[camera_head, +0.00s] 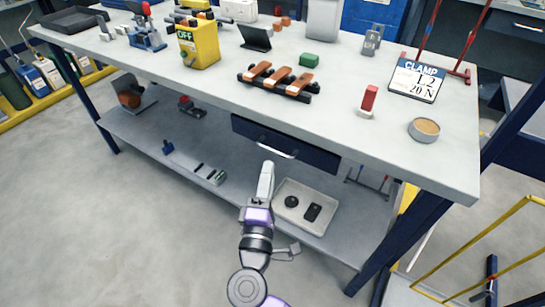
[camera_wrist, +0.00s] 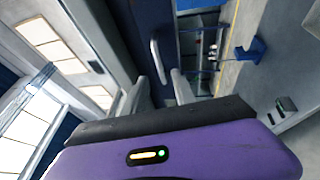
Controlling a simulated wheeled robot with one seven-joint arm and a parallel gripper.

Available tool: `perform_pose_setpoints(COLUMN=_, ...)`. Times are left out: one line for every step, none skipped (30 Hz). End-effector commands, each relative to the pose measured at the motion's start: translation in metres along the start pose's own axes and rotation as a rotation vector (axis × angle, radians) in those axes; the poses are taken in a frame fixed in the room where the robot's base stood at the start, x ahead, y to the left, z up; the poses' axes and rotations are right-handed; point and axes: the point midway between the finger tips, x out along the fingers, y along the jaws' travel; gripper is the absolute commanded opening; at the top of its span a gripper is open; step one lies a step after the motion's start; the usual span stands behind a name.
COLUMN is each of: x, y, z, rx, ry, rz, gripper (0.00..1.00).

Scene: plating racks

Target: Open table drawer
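The table drawer (camera_head: 318,157) is a dark blue front under the near edge of the grey tabletop, and it looks shut. Its pale bar handle (camera_head: 277,152) runs along the middle of the front. In the wrist view the drawer front (camera_wrist: 150,22) stands ahead, with the handle (camera_wrist: 157,62) just beyond my fingertips. My gripper (camera_head: 267,166) is just below and in front of the handle in the head view. In the wrist view my gripper (camera_wrist: 160,78) has its two fingers apart, with the handle lined up near the gap. I see no grip on it.
A lower shelf (camera_head: 150,133) under the drawer holds a pale tray (camera_head: 322,226) with two dark items, close to the right of my arm. The tabletop (camera_head: 225,82) carries several tools and a clamp sign (camera_head: 415,82). The floor (camera_head: 70,220) at the left is clear.

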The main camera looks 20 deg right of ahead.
Motion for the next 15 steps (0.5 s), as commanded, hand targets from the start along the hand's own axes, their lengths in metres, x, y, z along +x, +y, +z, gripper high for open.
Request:
perform_pose_setpoints(x=0.009, y=0.001, z=0.001, rx=0.001, ry=-0.005, rz=0.001, gripper=0.32)
perform_pose_setpoints(x=0.014, y=0.001, z=0.002, rx=0.002, ry=-0.005, rz=0.000, gripper=0.32)
perform_pose_setpoints(x=0.020, y=0.000, z=0.001, rx=0.001, ry=-0.003, rz=0.000, gripper=0.32)
perform_pose_setpoints(x=0.025, y=0.000, z=0.001, rx=0.001, ry=-0.004, rz=-0.001, gripper=0.32)
perform_pose_setpoints(x=0.030, y=0.000, z=0.001, rx=0.002, ry=-0.003, rz=-0.001, gripper=0.32)
perform_pose_setpoints(x=0.036, y=0.000, z=0.001, rx=0.002, ry=-0.003, rz=-0.001, gripper=0.32)
perform_pose_setpoints(x=0.040, y=0.000, z=0.001, rx=0.002, ry=-0.003, rz=-0.002, gripper=0.32)
perform_pose_setpoints(x=0.044, y=0.000, z=0.001, rx=0.002, ry=-0.002, rz=-0.002, gripper=0.32)
perform_pose_setpoints(x=0.049, y=0.000, z=0.001, rx=0.002, ry=-0.002, rz=-0.002, gripper=0.32)
perform_pose_setpoints(x=0.052, y=0.000, z=0.001, rx=0.002, ry=-0.002, rz=-0.002, gripper=0.32)
perform_pose_setpoints(x=0.054, y=-0.001, z=0.001, rx=0.002, ry=-0.003, rz=-0.002, gripper=0.32)
perform_pose_setpoints(x=0.057, y=-0.001, z=0.001, rx=0.002, ry=-0.001, rz=-0.002, gripper=0.32)
perform_pose_setpoints(x=0.059, y=-0.001, z=0.001, rx=0.002, ry=-0.001, rz=-0.002, gripper=0.32)
perform_pose_setpoints(x=0.060, y=-0.001, z=0.001, rx=0.002, ry=0.000, rz=-0.002, gripper=0.32)
perform_pose_setpoints(x=0.062, y=0.000, z=0.001, rx=0.002, ry=0.000, rz=-0.002, gripper=0.32)
